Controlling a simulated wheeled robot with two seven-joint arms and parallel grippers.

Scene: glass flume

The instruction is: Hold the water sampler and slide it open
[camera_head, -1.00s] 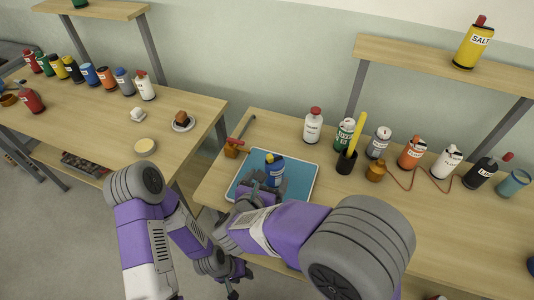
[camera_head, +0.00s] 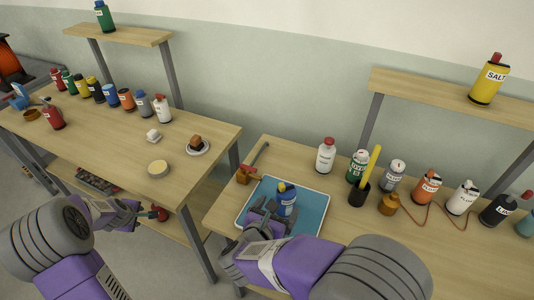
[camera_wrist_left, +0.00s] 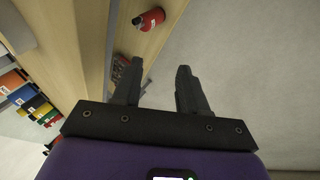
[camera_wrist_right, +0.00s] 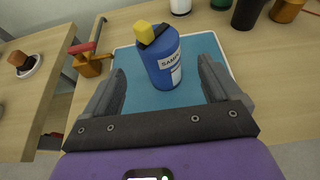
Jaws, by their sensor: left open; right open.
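The water sampler (camera_head: 287,201) is a blue bottle with a white "SAMPL..." label and a yellow and black top. It stands upright on a blue tray (camera_head: 311,222) with a pale rim. My right gripper (camera_head: 266,212) is open just in front of it. In the right wrist view the sampler (camera_wrist_right: 160,60) rises between and beyond the spread fingers of the right gripper (camera_wrist_right: 165,85). I see no clear contact there. My left gripper (camera_head: 146,214) is open and empty beside the left table's edge, far from the sampler; its fingers also show in the left wrist view (camera_wrist_left: 156,88).
Several labelled bottles line the right table's back, with a dark cup (camera_head: 359,194) holding a yellow stick. A brown object with a red handle (camera_head: 247,175) stands left of the tray. A gap separates the left table (camera_head: 200,165) from the right. A red bottle (camera_wrist_left: 150,19) is near my left gripper.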

